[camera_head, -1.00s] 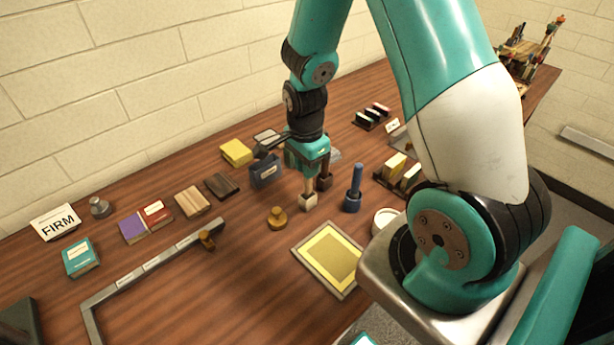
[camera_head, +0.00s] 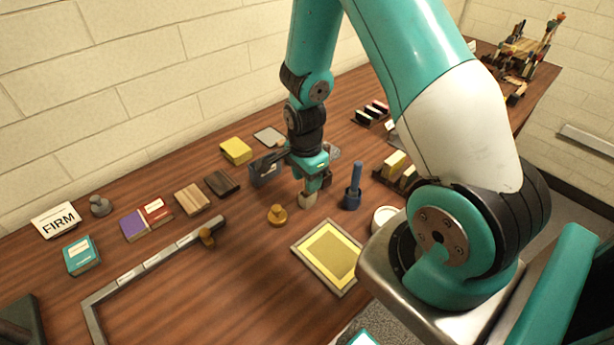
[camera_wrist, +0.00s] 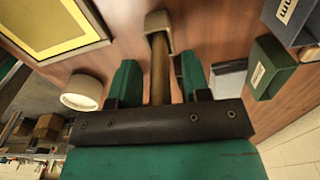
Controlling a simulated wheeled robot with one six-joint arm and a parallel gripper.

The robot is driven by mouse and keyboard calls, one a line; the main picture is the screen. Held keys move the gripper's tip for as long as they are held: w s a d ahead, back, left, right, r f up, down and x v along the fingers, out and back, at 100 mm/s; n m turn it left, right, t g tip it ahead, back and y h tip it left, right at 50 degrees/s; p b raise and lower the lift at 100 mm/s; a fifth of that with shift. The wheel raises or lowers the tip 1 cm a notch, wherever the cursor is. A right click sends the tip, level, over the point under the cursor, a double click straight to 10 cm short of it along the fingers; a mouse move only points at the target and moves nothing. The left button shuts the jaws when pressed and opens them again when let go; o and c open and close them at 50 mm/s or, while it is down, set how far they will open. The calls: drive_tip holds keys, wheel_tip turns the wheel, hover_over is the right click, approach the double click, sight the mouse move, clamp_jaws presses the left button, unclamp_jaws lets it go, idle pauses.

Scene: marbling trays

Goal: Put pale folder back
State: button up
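No thing is marked as the pale folder, so I cannot name it for sure. A tan stick with a pale, square end piece (camera_wrist: 160,22) is in the wrist view. The pale piece (camera_head: 307,200) also shows at the table in the head view, below my gripper. My gripper (camera_wrist: 160,82) has one finger on each side of the stick, with a visible gap at both sides, so it looks open around it. In the head view my gripper (camera_head: 314,182) points down; its fingertips are partly hidden.
A blue-handled tool (camera_head: 353,186) stands close at right. A framed yellow tray (camera_head: 300,247) lies in front, a brass knob (camera_head: 277,214) to the left. A blue box (camera_head: 263,172) is behind, a dark green box (camera_wrist: 268,68) beside my gripper. A white round pot (camera_wrist: 80,92) stands near.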

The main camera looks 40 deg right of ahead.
drive_tip(key=r, duration=0.6)
drive_tip(key=r+b, duration=0.1)
drive_tip(key=r, duration=0.5)
drive_tip(key=shift+a+b, duration=0.2)
drive_tip(key=shift+b, duration=0.1)
drive_tip(key=s+a+r+n+y, duration=0.2)
drive_tip(key=s+a+r+n, duration=0.4)
drive_tip(key=n, duration=0.7)
drive_tip(key=s+a+r+n+y, duration=0.2)
drive_tip(key=s+a+r+n, duration=0.5)
drive_tip(key=s+a+n, duration=0.3)
drive_tip(key=a+n, duration=0.2)
drive_tip(key=a, duration=0.2)
drive_tip(key=shift+s+n+y, duration=0.15)
drive_tip(key=shift+n+y, duration=0.15)
drive_tip(key=shift+n, duration=0.1)
